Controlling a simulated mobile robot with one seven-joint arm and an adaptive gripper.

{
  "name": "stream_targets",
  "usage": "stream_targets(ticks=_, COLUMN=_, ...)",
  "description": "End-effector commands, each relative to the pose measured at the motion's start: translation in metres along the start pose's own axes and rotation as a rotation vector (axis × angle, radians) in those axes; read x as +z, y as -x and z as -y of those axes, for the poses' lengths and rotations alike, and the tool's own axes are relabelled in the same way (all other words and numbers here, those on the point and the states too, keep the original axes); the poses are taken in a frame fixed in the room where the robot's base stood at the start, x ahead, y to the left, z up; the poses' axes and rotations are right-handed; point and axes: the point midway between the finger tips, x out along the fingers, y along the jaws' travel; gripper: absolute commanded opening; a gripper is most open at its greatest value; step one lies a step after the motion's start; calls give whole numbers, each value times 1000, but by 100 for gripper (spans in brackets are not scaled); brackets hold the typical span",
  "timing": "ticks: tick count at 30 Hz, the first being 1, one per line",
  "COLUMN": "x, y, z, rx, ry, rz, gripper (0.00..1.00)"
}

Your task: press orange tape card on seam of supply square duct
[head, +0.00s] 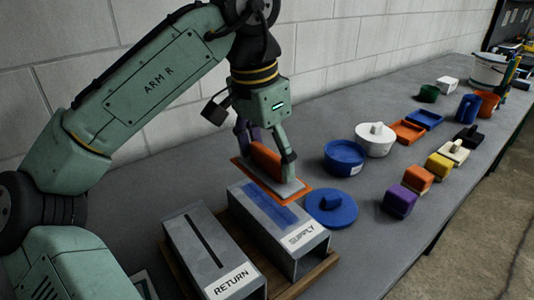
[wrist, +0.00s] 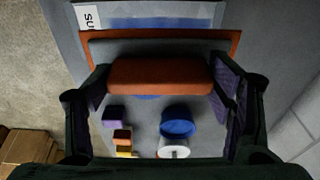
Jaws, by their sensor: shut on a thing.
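My gripper (head: 268,158) is shut on the orange grip of the orange tape card (head: 296,194), a flat grey plate with an orange underside. In the wrist view the orange tape card (wrist: 160,76) sits level between both fingers. The card is over the far end of the supply square duct (head: 307,256), a grey box labelled SUPPLY. I cannot tell whether card and duct touch. A blue strip (head: 270,212) lies along the duct's top; the card hides its far end. The duct's top also shows in the wrist view (wrist: 150,10).
The return duct (head: 189,222), with a dark open slot on top, stands left of the supply duct on a wooden board (head: 318,272). A blue lid (head: 332,209), a blue tub (head: 343,160) and a white tub (head: 374,142) are close to the right. Coloured blocks (head: 399,201) line the bench's front side.

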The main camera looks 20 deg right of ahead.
Motion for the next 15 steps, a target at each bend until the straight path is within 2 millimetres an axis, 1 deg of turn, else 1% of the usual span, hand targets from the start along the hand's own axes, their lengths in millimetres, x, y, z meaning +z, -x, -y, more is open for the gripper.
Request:
stream_targets(ticks=8, x=2, y=-13, z=0, rx=-1, ry=1, rz=0, gripper=52)
stream_targets(ticks=15, x=5, y=-34, z=0, rx=-1, ry=2, rz=0, gripper=52)
